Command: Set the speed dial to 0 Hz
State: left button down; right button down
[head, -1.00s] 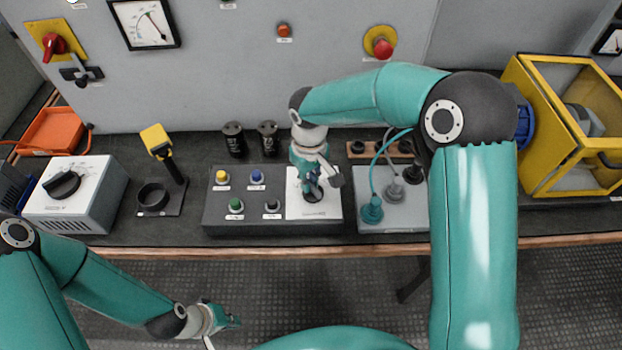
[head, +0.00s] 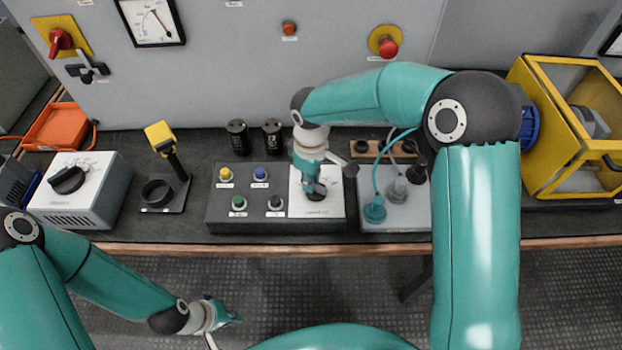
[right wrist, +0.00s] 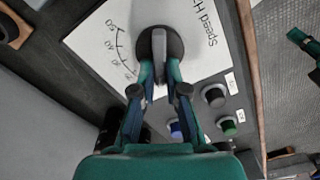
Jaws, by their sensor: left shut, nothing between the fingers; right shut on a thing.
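The speed dial is a dark round knob (right wrist: 172,44) on a white plate (right wrist: 215,70) marked "Speed H…" with a printed scale in the right wrist view. In the head view the white plate (head: 331,207) is the right part of a dark control box (head: 262,218), and the dial is mostly hidden under my gripper. My right gripper (right wrist: 160,65) is shut on the dial's raised grip; it also shows in the head view (head: 314,188). The exact pointer reading cannot be told. My left gripper (head: 232,320) is shut and empty, low in front of the bench.
Yellow (head: 226,174), blue (head: 261,174), green (head: 239,202) and black (head: 276,203) buttons sit left of the plate. A grey box with teal and grey plugs (head: 375,210) stands to the right. Two black capacitors (head: 239,137) stand behind. The floor in front is clear.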

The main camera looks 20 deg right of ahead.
jog(key=shift+w+r, duration=0.1)
jog(key=c, duration=1.2)
grip_release()
notch_tip(320, 180, up, 12)
